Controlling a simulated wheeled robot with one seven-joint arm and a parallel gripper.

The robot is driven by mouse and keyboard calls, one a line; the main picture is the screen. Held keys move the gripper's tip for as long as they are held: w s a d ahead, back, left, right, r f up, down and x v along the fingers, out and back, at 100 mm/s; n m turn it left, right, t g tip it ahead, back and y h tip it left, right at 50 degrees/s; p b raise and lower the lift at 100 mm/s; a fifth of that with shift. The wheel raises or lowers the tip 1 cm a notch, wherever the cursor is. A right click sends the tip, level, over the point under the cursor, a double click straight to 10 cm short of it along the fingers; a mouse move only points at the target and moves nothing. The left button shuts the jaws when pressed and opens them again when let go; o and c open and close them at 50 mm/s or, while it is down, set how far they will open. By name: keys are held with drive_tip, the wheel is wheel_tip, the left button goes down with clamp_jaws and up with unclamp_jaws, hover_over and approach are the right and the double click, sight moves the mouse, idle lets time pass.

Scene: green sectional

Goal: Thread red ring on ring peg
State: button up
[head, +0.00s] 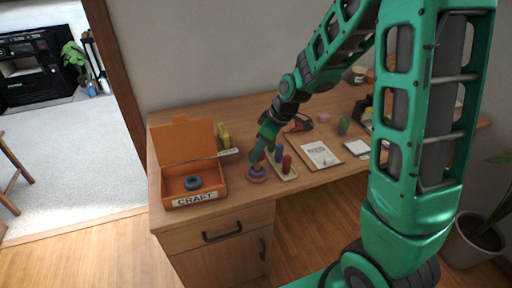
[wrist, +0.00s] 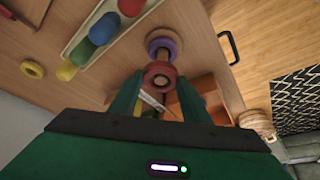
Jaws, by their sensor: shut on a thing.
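My gripper (wrist: 158,82) is shut on the red ring (wrist: 160,75), which sits between the fingertips in the wrist view. In the head view my gripper (head: 260,157) is over the left part of the desk, just above the purple ring (head: 257,173). The purple ring also shows in the wrist view (wrist: 163,42), lying on a wooden base that looks like the ring peg's. The peg's shaft is mostly hidden by the red ring and fingers. I cannot tell whether the red ring is around its tip.
An open orange craft box (head: 203,192) with a blue ring (head: 192,183) inside stands left of my gripper. A pale tray (head: 290,177) with several coloured pegs is close on the right. A clipboard (head: 319,155) lies farther right.

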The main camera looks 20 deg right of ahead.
sight(259, 161)
drive_tip(key=shift+f, duration=2.55)
drive_tip(key=shift+f, duration=0.1)
drive_tip(key=o, duration=1.1)
drive_tip(key=v, duration=1)
drive_tip(key=shift+r, duration=0.35)
drive_tip(key=shift+d, duration=0.1)
